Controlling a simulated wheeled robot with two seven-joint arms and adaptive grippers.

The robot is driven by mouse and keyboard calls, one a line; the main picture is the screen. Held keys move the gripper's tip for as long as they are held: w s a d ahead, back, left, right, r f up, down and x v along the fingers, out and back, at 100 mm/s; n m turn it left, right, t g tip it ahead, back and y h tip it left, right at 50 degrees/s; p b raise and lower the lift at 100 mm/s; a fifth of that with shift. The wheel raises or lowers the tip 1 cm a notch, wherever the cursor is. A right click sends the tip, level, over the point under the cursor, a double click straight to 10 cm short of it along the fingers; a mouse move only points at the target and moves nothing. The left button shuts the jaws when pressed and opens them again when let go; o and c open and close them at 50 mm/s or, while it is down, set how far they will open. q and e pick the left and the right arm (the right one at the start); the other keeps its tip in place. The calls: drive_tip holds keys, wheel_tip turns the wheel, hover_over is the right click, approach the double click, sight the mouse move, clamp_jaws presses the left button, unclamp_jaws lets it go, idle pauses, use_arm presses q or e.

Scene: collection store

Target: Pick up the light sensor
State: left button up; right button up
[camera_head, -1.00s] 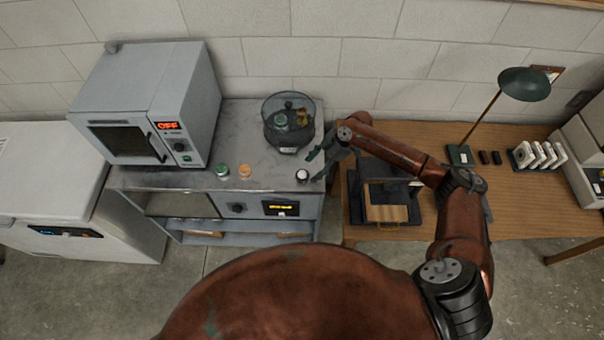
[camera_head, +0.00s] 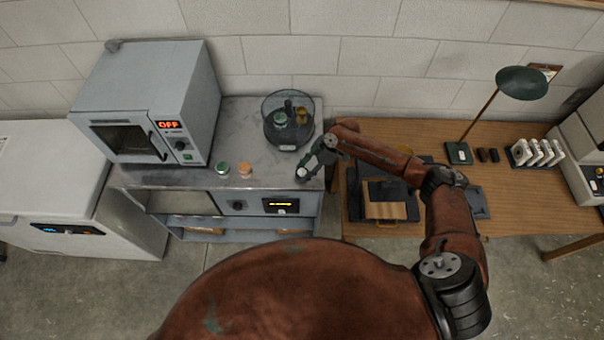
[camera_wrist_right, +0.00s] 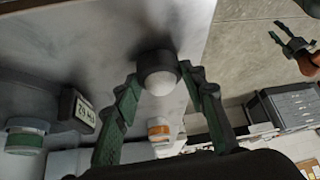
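The light sensor, a small white dome on a dark round base, stands on the grey bench top near its front right corner (camera_head: 301,173). In the right wrist view the light sensor (camera_wrist_right: 159,78) sits between the fingertips. My right gripper (camera_head: 308,164) reaches down to it from the right; in its wrist view the right gripper (camera_wrist_right: 160,80) has one green finger on each side of the sensor, close to its edges. The fingers look open; contact is not clear. My left gripper shows only in the right wrist view (camera_wrist_right: 293,42), empty and apparently open.
A green-capped jar (camera_head: 221,169) and an orange-capped jar (camera_head: 245,170) stand left of the sensor. A clear round container (camera_head: 288,123) stands behind it. A grey oven (camera_head: 150,105) is at the left. A wooden table (camera_head: 400,135) with a black tray is at the right.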

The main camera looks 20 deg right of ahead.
drive_tip(key=c, duration=0.6)
drive_tip(key=shift+o, duration=0.2)
